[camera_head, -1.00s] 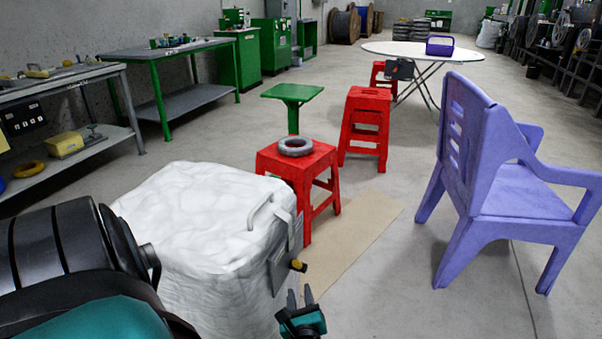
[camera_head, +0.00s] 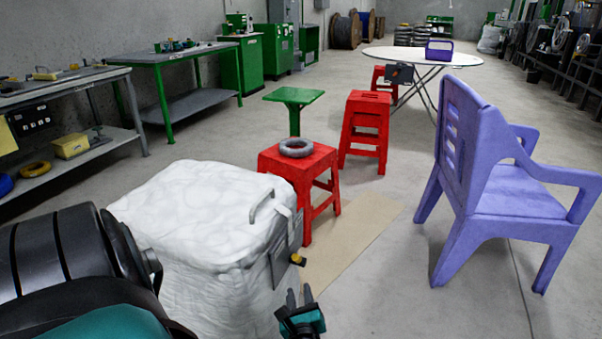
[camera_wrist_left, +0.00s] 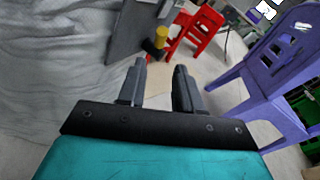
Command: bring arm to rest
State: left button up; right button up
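My left gripper (camera_head: 300,297) is at the bottom middle of the head view, just right of the white wrapped box. In the left wrist view its two grey fingers (camera_wrist_left: 158,82) stand apart with a gap between them and nothing held. The white box (camera_head: 190,215) has a handle on top and a grey panel with a yellow-black knob (camera_head: 298,260) on its right side. The knob (camera_wrist_left: 155,42) also shows beyond the fingertips in the left wrist view, apart from them. My right gripper is in neither view. No blue cable can be made out.
A red stool (camera_head: 310,168) holding a grey coil (camera_head: 297,147) stands behind the box. A purple chair (camera_head: 500,190) stands at the right. A cardboard sheet (camera_head: 350,240) lies on the floor between them. Workbenches (camera_head: 60,100) line the left wall. The floor before the chair is clear.

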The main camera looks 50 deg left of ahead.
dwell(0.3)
pick_arm(q)
jog(key=s+d+f+n+g+h, duration=0.1)
jog(key=s+d+n+h, duration=0.2)
jog(key=d+n+h, duration=0.55)
jog(key=s+d+f+n+h, duration=0.15)
jog(key=d+n+h, duration=0.25)
jog(key=d, duration=1)
jog(key=s+d+r+n+t+h, duration=0.2)
jog(key=d+r+n+h, duration=0.5)
jog(key=r, duration=0.5)
jog(key=a+r+y+p, duration=0.1)
jog(key=r+y+p, duration=0.1)
jog(key=r+p, duration=0.4)
jog(key=s+a+r+y+p, duration=0.1)
jog(key=r+p, duration=0.5)
jog(key=p, duration=0.7)
jog(key=shift+s+a+r+m+y, duration=0.35)
jog(key=shift+a+r+m, duration=0.1)
jog(key=shift+a, duration=0.1)
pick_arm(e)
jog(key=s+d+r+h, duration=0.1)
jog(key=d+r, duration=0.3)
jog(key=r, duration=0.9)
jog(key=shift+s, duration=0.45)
